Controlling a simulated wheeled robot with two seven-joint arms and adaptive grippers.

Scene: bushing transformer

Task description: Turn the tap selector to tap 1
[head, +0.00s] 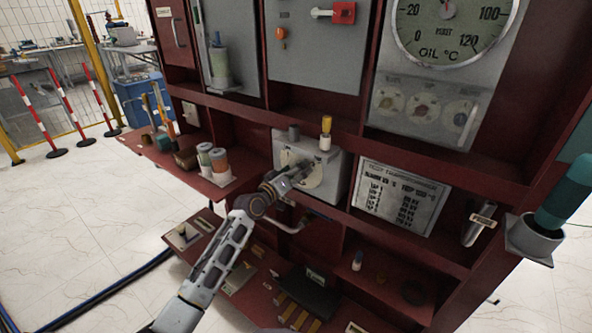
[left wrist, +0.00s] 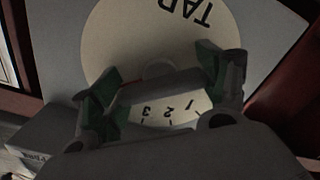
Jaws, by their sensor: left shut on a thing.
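The tap selector is a grey box (head: 335,160) with a round cream dial (head: 314,176) on its front. In the left wrist view the dial (left wrist: 120,45) fills the upper middle, with "TAP" and the numbers 1, 2 and 3 upside down. My left gripper (head: 291,180) is at the dial's front. In the left wrist view its two green-padded fingers (left wrist: 160,80) are on either side of the dial's grey bar handle (left wrist: 163,92), shut on it. The gripper hides part of the dial, and I cannot tell which number the handle points at. My right gripper is out of view.
A white plate with a printed table (head: 398,196) is right of the selector. A shelf with jars (head: 219,160) is to its left. A large oil gauge (head: 447,25) is above right. A teal cylinder (head: 565,195) stands in a grey cup at far right. Small items lie on the lower shelf.

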